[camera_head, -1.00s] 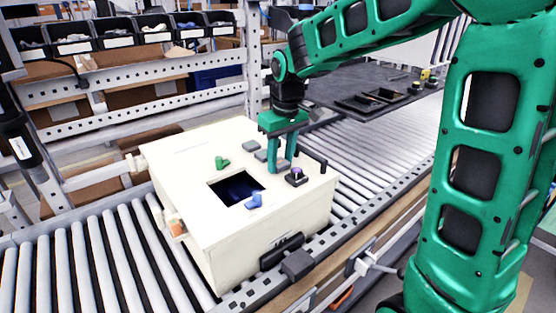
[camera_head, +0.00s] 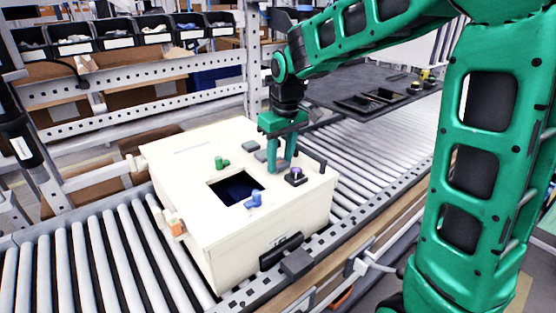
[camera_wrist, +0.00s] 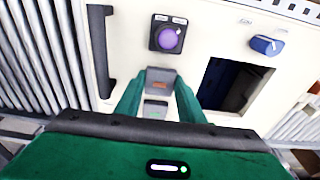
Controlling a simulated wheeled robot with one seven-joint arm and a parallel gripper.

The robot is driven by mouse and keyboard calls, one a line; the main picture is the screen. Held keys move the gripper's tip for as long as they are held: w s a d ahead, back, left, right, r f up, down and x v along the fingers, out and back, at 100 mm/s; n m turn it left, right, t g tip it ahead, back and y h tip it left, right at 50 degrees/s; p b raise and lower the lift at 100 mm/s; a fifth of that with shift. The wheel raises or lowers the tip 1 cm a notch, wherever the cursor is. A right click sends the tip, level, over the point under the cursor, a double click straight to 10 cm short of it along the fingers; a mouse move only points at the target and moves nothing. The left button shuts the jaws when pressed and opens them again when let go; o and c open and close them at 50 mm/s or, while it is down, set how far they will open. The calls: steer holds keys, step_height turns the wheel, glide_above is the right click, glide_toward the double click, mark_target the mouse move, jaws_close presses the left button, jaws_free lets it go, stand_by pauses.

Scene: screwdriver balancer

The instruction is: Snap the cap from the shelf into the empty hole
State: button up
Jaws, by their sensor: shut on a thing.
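My gripper (camera_head: 280,168) points down at the top panel of the cream box (camera_head: 190,160). In the wrist view my gripper (camera_wrist: 159,88) has its two green fingers on either side of a small grey cap (camera_wrist: 161,75) with an orange-brown mark. It is shut on this cap, at or just above the panel; I cannot tell if the cap is seated. The fingers hide the hole beneath the cap. The dark shelf (camera_head: 335,88) stands behind, with black trays (camera_head: 370,101) on it.
Beside the gripper are a purple knob (camera_head: 296,173) and a black handle (camera_head: 313,160). The box sits on a roller conveyor (camera_head: 90,255).

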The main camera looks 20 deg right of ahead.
steer(key=shift+s+f, duration=0.55)
steer(key=shift+f, duration=0.2)
stand_by(1.2)
steer(key=shift+w, duration=0.1)
stand_by(0.4)
steer(key=o, duration=1.2)
steer(key=shift+c, duration=0.2)
steer(key=shift+w+r, duration=0.15)
steer(key=shift+r, duration=0.3)
steer(key=shift+o, duration=0.5)
steer(key=shift+w+r, duration=0.85)
step_height(320, 180, up, 10)
steer(key=s, duration=0.2)
steer(key=shift+s+d+f, duration=0.2)
steer(key=shift+s+f, duration=0.05)
steer(key=shift+s, duration=0.05)
